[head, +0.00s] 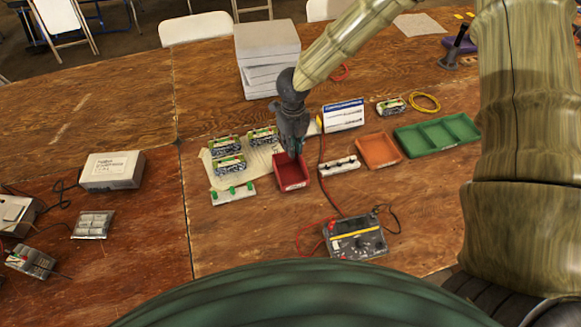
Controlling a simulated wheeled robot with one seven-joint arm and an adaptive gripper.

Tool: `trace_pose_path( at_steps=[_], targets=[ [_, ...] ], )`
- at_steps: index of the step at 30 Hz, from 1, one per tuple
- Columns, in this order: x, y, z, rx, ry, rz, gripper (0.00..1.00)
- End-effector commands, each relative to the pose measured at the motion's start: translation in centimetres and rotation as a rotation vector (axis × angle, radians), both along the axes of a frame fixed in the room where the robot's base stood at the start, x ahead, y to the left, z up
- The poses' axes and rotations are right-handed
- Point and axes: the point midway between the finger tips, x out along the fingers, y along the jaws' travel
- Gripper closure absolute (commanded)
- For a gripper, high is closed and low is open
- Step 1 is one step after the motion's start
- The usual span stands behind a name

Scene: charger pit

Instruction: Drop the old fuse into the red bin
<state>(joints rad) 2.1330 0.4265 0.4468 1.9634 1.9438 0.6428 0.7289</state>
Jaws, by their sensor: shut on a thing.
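The red bin (291,183) is a small open tray on the wooden table, in the middle of the head view. My gripper (294,153) points down right above the bin, its fingertips at or just over the bin's far part. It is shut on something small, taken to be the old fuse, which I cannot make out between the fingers. I cannot tell whether the fingertips are inside the bin or above its rim. My arm comes in from the upper right.
Circuit boards (229,163) lie on a paper sheet left of the bin, by a strip with green parts (233,194). A white strip (339,166), an orange tray (379,150) and a green tray (437,135) stand to the right. A multimeter (356,240) lies in front, white boxes (268,52) behind.

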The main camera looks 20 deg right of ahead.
Motion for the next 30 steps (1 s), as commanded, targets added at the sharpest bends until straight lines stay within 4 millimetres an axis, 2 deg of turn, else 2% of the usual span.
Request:
trace_pose_path(
  at_steps=[9,15,23,30],
  targets=[
    [0.5,-0.7,1.5,-0.015,-0.01,-0.492,0.95],
    [0.7,-1.1,2.0,-0.018,-0.016,-0.731,0.95],
    [0.8,-1.3,2.0,-0.02,-0.018,-0.849,0.95],
    [0.8,-1.3,0.7,-0.02,-0.018,-0.851,0.95]
  ],
)
